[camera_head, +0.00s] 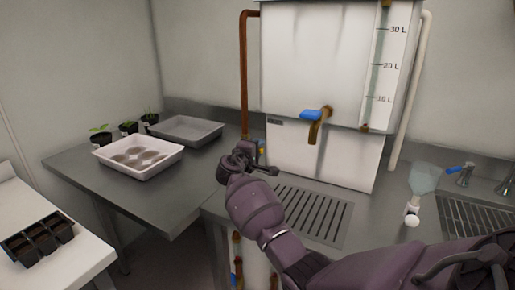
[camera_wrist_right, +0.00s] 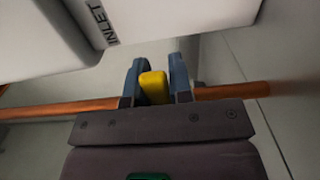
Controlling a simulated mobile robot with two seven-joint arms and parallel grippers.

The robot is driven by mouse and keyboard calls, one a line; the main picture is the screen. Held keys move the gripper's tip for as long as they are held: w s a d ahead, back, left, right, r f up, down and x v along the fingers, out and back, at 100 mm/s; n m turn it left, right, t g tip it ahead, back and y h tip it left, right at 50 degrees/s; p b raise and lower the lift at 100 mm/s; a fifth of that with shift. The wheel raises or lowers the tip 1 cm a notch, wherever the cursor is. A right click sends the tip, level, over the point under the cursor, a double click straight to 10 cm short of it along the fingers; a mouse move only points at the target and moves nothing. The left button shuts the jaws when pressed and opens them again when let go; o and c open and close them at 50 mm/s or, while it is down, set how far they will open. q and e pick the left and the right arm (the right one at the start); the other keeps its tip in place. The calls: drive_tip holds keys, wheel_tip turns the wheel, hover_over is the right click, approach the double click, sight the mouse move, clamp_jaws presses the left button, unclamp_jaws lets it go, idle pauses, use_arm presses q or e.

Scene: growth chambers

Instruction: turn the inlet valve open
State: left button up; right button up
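The inlet valve shows in the right wrist view as a yellow handle (camera_wrist_right: 153,88) on a copper pipe (camera_wrist_right: 232,90), below the tank's INLET label (camera_wrist_right: 103,22). My right gripper (camera_wrist_right: 158,78) has one finger on each side of the yellow handle. The fingers are close together, and the handle about fills the gap, so they look shut on it. In the head view my right gripper (camera_head: 256,155) is at the lower end of the copper pipe (camera_head: 244,75), left of the white tank (camera_head: 318,65); it hides most of the valve. My left gripper is not in view.
A tap with a blue handle (camera_head: 311,115) sticks out of the tank front. A drain grate (camera_head: 312,212) lies below it. A clear funnel-shaped vessel (camera_head: 424,178) stands at right. Trays (camera_head: 150,165) and several seedling pots (camera_head: 100,135) stand on the left bench.

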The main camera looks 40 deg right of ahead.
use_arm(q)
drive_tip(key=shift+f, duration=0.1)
use_arm(e)
clamp_jaws()
use_arm(q)
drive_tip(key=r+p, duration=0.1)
drive_tip(key=p, duration=0.1)
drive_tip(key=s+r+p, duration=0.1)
drive_tip(key=p, duration=0.1)
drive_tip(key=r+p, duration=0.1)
drive_tip(key=p, duration=0.1)
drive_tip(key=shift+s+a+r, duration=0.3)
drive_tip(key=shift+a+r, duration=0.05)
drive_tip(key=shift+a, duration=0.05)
use_arm(e)
drive_tip(key=r+n, duration=0.1)
drive_tip(key=n, duration=0.1)
drive_tip(key=r+n, duration=0.1)
drive_tip(key=n, duration=0.1)
drive_tip(key=w+r+n, duration=0.1)
drive_tip(key=n, duration=0.2)
drive_tip(key=shift+a+r, duration=0.1)
drive_tip(key=shift+a, duration=0.1)
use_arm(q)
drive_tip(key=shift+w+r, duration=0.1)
